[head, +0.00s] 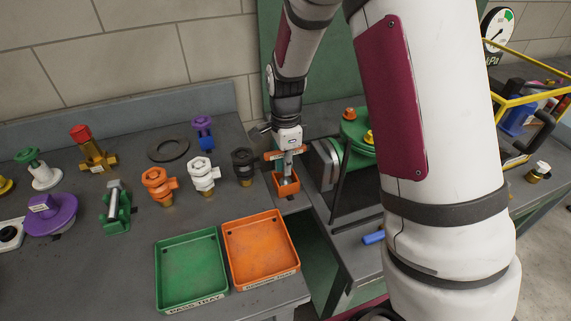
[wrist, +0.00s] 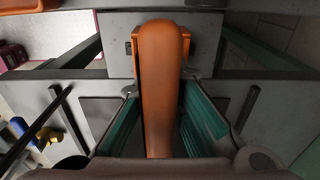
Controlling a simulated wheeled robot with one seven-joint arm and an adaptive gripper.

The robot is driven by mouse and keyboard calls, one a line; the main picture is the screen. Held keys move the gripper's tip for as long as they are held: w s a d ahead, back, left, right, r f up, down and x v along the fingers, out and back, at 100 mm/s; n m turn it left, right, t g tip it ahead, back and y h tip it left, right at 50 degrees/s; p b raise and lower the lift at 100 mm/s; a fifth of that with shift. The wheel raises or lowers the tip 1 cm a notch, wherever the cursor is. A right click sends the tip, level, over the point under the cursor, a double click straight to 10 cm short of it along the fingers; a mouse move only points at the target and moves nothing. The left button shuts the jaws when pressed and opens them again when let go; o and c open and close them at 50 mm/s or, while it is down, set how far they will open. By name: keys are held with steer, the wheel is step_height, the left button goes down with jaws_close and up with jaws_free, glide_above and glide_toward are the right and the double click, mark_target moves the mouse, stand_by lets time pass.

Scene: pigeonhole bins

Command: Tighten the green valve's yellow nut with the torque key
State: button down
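The torque key (head: 300,151) appears to be the orange-handled tool standing in an orange holder (head: 287,185) at the bench edge. Its orange handle (wrist: 162,85) fills the middle of the wrist view. My gripper (head: 288,150) is down at the key; in the wrist view my gripper (wrist: 160,112) has its teal-lined fingers on both sides of the handle. Gaps show beside the handle, so it looks open around it. The green valve (head: 356,130) stands right of the holder, partly behind my arm. Its yellow nut (head: 368,137) shows at the arm's edge.
A green tray (head: 190,270) and an orange tray (head: 261,250) lie in front. Orange (head: 159,185), white (head: 202,175) and black (head: 242,165) fittings stand left of the holder. A yellow frame (head: 525,95) is at right.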

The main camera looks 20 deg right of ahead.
mark_target(276, 154)
steer(key=shift+r+p, duration=0.5)
steer(key=shift+r, duration=0.25)
stand_by(0.4)
steer(key=shift+r+p, duration=1.25)
steer(key=shift+r, duration=1.55)
